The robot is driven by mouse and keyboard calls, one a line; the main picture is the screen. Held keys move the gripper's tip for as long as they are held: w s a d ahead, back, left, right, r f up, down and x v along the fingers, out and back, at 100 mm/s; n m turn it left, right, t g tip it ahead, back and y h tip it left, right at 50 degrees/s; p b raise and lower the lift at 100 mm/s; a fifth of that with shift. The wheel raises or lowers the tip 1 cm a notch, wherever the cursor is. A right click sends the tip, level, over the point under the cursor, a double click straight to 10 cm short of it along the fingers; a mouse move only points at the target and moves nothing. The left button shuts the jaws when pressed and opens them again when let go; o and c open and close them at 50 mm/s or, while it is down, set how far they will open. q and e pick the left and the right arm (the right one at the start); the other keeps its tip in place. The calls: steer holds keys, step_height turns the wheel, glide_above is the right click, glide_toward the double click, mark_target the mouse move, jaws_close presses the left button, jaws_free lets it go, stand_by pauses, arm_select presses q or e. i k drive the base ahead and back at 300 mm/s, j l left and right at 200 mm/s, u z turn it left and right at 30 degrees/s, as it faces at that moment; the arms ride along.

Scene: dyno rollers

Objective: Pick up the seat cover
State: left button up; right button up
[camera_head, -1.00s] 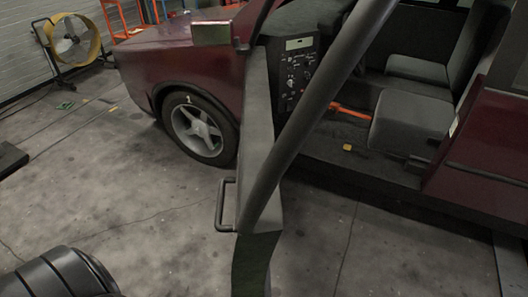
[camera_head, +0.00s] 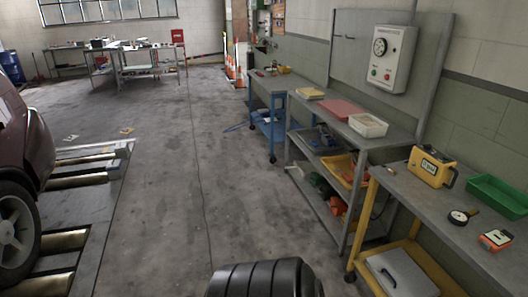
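I cannot make out anything that is clearly a seat cover. A flat reddish-pink item (camera_head: 341,108) lies on the grey middle workbench (camera_head: 350,137) at the right, and a flat yellow item (camera_head: 310,92) lies behind it. I cannot tell whether either is cloth. Neither gripper is in view. Only a black ribbed part, seemingly mine, shows at the bottom centre, well short of the benches.
A white tray (camera_head: 368,125) stands beside the pink item. The nearer bench holds a yellow device (camera_head: 432,167) and a green tray (camera_head: 497,195). A dark red car (camera_head: 20,140) stands by rollers (camera_head: 68,240) at left. The floor between is clear.

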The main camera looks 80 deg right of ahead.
mark_target(394, 270)
steer(key=z, duration=4)
